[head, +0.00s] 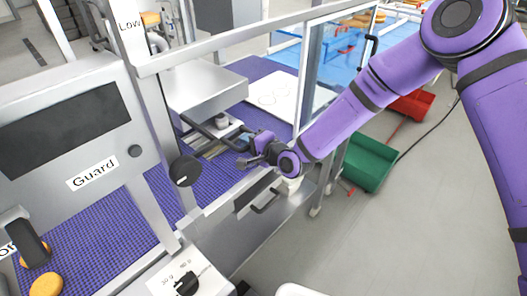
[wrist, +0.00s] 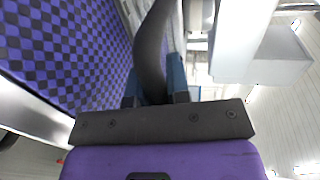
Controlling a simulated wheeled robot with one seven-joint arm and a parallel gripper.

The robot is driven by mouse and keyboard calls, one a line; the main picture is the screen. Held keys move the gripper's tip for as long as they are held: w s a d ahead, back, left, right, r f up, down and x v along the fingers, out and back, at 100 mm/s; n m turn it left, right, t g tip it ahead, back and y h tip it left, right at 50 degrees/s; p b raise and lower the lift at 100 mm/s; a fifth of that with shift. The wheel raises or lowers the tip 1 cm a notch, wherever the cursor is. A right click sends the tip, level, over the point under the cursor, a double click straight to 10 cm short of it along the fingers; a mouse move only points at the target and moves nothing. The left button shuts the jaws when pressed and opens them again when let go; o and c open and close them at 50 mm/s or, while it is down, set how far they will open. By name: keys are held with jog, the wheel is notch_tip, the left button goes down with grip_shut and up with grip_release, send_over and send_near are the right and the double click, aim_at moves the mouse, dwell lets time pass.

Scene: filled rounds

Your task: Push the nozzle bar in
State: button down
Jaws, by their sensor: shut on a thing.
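The nozzle bar shows in the head view as a dark handle (head: 208,135) that reaches out from under the grey metal housing (head: 205,88) above the purple belt. My gripper (head: 243,138) is at the near end of this handle. In the wrist view my gripper (wrist: 155,85) has its two blue-grey fingers on either side of the dark curved bar (wrist: 152,45) and is shut on it. A small round grey nozzle part (head: 221,119) sits next to the handle under the housing. How far in the bar sits is hard to tell.
The purple checked belt (head: 160,205) runs below. A clear guard door (head: 325,65) stands beside my arm. A white panel labelled Guard (head: 70,135) is at left. A green bin (head: 370,162) and red bin (head: 410,105) stand on the floor at right.

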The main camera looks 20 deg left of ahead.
aim_at(233, 133)
jog(key=x, duration=0.2)
jog(key=r+x, duration=0.1)
jog(key=x, duration=0.2)
jog(key=shift+w+a, duration=0.1)
jog(key=shift+a, duration=0.1)
jog(key=shift+w+a+r, duration=0.1)
jog(key=shift+w+a, duration=0.1)
jog(key=shift+a, duration=0.15)
jog(key=c, duration=1.1)
grip_release()
jog(key=shift+a, duration=0.15)
jog(key=v, duration=1)
jog(key=shift+s+d, duration=0.2)
jog(key=shift+d, duration=0.2)
